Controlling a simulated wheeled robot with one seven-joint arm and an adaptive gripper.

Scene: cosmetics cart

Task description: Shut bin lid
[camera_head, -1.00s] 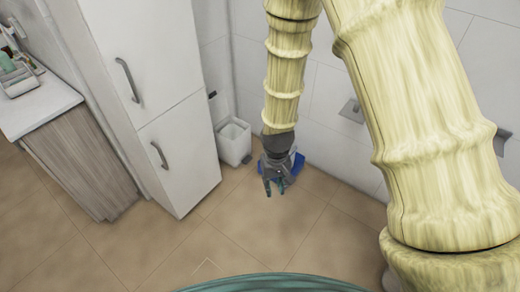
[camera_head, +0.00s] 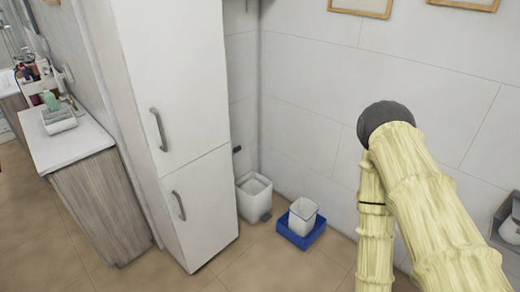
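A white bin (camera_head: 254,197) stands on the floor in the corner, to the right of the tall white cabinet. Its top looks open, and I can see into its pale inside. A small grey part, perhaps a pedal, shows at its lower front right. I cannot make out its lid clearly. A smaller white container (camera_head: 302,217) stands in a blue tray (camera_head: 301,239) on the floor to the right of the bin. My arm is at the right of the view, and its gripper end is out of the picture.
The tall white cabinet (camera_head: 178,110) stands close on the bin's left, with two grey handles. A wood-fronted counter (camera_head: 103,205) is farther left. The tiled wall (camera_head: 330,105) is behind the bin. A patch of floor (camera_head: 262,268) in front is clear.

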